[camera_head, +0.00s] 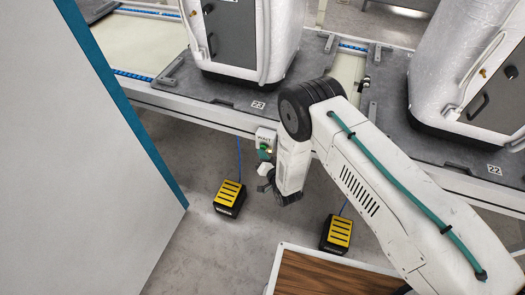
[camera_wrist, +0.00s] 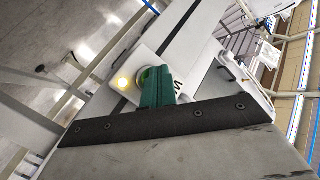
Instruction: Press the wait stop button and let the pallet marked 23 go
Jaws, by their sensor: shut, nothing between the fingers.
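The pallet marked 23 (camera_head: 222,98) is a dark grey plate on the conveyor in the head view, carrying a white wrapped cabinet. The WAIT box (camera_head: 264,134) is fixed to the conveyor's front side. My gripper (camera_head: 265,156) is at the front of the box. Its green fingers (camera_wrist: 155,88) are together and empty, overlapping the button in the wrist view and partly hiding it. I cannot tell whether they touch it.
A pallet marked 22 (camera_head: 446,160) with another wrapped cabinet stands to the right. Two yellow-topped black pedals (camera_head: 230,195) (camera_head: 339,232) lie on the floor. A large pale panel with a blue edge (camera_head: 150,140) stands left. A wood-topped surface (camera_head: 325,272) is at the front.

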